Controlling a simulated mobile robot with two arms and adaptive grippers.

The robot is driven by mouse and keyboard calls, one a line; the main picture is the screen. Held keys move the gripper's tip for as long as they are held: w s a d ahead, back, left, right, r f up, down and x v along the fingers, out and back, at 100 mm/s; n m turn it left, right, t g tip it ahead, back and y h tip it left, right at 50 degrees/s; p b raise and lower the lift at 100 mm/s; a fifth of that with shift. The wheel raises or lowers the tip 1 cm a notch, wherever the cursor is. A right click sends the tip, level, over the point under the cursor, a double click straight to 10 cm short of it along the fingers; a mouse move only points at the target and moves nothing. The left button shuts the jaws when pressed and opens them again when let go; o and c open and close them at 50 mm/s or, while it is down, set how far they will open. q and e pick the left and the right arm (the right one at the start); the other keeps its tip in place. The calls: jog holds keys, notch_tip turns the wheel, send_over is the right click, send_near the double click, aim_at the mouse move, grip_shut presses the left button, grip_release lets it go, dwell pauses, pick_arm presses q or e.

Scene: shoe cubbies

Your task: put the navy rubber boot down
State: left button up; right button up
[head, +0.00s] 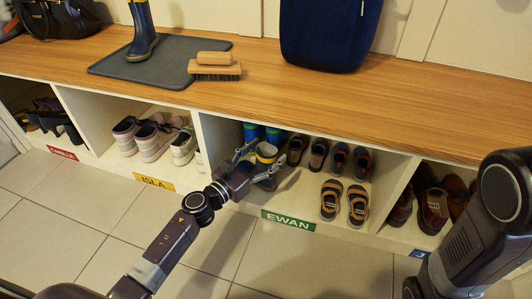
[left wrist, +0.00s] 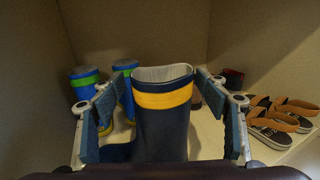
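A navy rubber boot with a yellow band (head: 266,152) stands upright at the front of the cubby labelled EWAN. In the left wrist view the boot (left wrist: 162,125) is centred, its toe to the left. My left gripper (head: 266,163) reaches into this cubby. Its fingers are spread on either side of the boot's shaft, with gaps between pads and boot. The boot's sole is hidden. A matching navy boot (head: 143,40) stands on the dark mat (head: 120,70) on the bench. My right gripper is out of view.
Blue-green boots (left wrist: 85,85) stand behind and left of the navy boot. Dark shoes (head: 318,153) and sandals (head: 344,201) are to its right. The wooden bench top (head: 330,95) overhangs the cubby, with a brush (head: 214,70) and a navy bag (head: 328,35) on it.

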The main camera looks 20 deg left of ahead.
pick_arm(q)
jog(key=shift+r, duration=0.1)
jog(key=shift+s+a, duration=0.1)
jog(key=shift+s, duration=0.05)
jog(key=p+v, duration=0.3)
jog(key=v, duration=0.8)
jog(key=shift+s+p, duration=0.35)
jog(key=shift+a, duration=0.25)
